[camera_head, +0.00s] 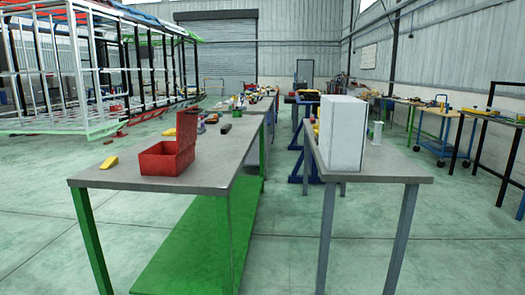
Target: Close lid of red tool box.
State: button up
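The red tool box (160,162) sits near the front edge of the grey-topped table with green legs, left of the picture's middle. Its lid (186,135) is open and stands up along the box's right side. I cannot see into the bottom of the box from here. My gripper is not in view.
The box's table (215,162) also holds a yellow wedge-shaped item (109,162) at left and several tools farther back. A second table (395,167) at right bears a tall white cabinet (342,133). A narrow floor gap separates the tables. Open floor (40,215) lies at left.

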aim_at(186, 119)
jog(key=i+j+u, duration=0.45)
jog(key=i+l, duration=0.5)
jog(key=i+l+u, duration=0.1)
jog(key=i+l, duration=0.4)
jog(key=l, duration=0.15)
jog(key=i+l, duration=0.5)
jog(key=l, duration=0.15)
jog(key=i, duration=0.6)
jog(key=j+u, duration=0.05)
jog(key=j, duration=0.05)
